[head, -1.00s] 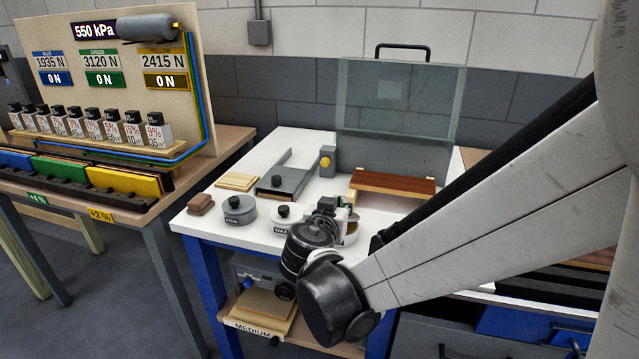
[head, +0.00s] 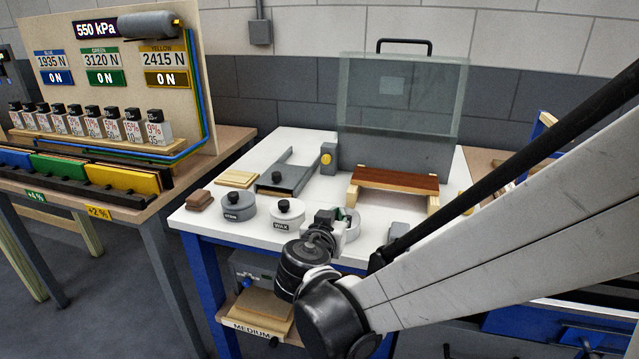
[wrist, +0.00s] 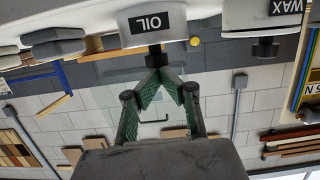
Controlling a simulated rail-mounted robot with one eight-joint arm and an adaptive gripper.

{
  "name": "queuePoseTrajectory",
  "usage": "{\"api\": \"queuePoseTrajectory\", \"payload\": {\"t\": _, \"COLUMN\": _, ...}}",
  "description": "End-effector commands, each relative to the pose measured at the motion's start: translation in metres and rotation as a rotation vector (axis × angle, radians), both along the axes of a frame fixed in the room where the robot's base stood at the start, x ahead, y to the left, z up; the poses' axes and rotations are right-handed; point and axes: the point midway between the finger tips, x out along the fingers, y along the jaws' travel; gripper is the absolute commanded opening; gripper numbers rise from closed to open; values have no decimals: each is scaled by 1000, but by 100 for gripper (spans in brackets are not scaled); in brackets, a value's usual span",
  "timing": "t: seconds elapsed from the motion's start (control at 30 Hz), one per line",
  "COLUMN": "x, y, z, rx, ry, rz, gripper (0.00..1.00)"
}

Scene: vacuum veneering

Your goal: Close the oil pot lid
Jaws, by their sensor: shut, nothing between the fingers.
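The oil pot (wrist: 150,28), a pale round pot with a black OIL label, shows upside down at the top of the wrist view. In the head view the oil pot (head: 352,228) is partly hidden behind my gripper (head: 338,216). A dark knob (wrist: 155,49) shows at the pot's top edge, partly covered by the fingertips. I cannot tell for sure whether the lid sits fully flat. My gripper (wrist: 158,75), with green finger pads, is shut and empty, its tips right at the knob; I cannot tell whether they touch it.
The wax pot (head: 287,214) and the stain pot (head: 238,208) stand to the left, knobs up. A grey block (head: 403,233) stands to the right. Behind are a dark red-brown board (head: 395,180) on pale supports and an upright clear panel (head: 400,95). The white table front is narrow.

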Motion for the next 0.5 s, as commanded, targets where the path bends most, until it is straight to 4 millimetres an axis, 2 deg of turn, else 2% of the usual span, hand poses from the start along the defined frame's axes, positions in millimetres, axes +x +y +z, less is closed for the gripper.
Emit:
{"api": "queuePoseTrajectory", "payload": {"t": 0.03, "x": -5, "y": -1, "z": -8, "rx": 15, "ry": 11, "rz": -5, "gripper": 0}}
{"api": "queuePoseTrajectory", "payload": {"t": 0.27, "x": -5, "y": -2, "z": -9, "rx": 14, "ry": 11, "rz": -6, "gripper": 0}}
{"api": "queuePoseTrajectory", "payload": {"t": 0.5, "x": -6, "y": -2, "z": 4, "rx": 12, "ry": 8, "rz": -6, "gripper": 0}}
